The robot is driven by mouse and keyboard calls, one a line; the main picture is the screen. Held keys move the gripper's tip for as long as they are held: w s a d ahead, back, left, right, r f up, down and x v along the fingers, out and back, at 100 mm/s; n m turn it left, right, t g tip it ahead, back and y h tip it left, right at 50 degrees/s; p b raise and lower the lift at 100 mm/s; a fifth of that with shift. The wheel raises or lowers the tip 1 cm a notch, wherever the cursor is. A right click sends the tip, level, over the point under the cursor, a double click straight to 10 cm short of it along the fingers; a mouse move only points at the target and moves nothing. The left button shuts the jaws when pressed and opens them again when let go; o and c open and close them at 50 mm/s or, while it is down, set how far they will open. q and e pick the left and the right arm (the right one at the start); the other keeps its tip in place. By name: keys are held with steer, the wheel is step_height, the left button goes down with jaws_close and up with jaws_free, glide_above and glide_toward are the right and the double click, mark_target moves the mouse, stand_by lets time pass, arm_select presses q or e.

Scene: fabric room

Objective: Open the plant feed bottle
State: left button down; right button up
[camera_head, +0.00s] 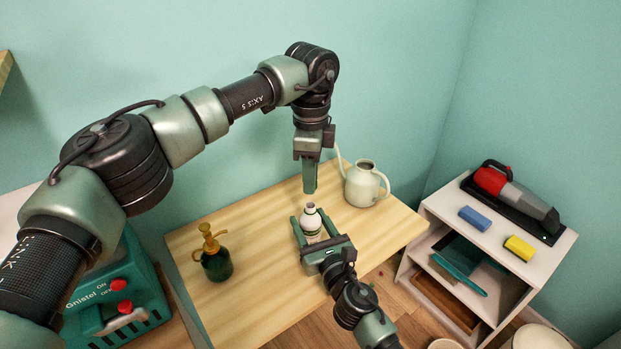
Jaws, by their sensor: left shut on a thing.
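The plant feed bottle (311,223) is a small white bottle with a dark top. It stands upright near the middle of the wooden table (262,214). My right gripper (311,226) comes from the front, with one finger on each side of the bottle, and appears shut on its body. My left gripper (309,187) points straight down just above the bottle's top, its green fingers shut. What it holds is hidden between the fingers, probably the bottle's cap; a small gap shows between its fingertips and the bottle top.
A green spray bottle (216,262) stands left on the table. A cream watering can (364,184) stands close behind and right of my grippers. A white shelf (455,228) on the right holds a red handheld tool (491,180) and blue and yellow blocks. A green machine (112,297) is lower left.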

steer(key=shift+o, duration=1)
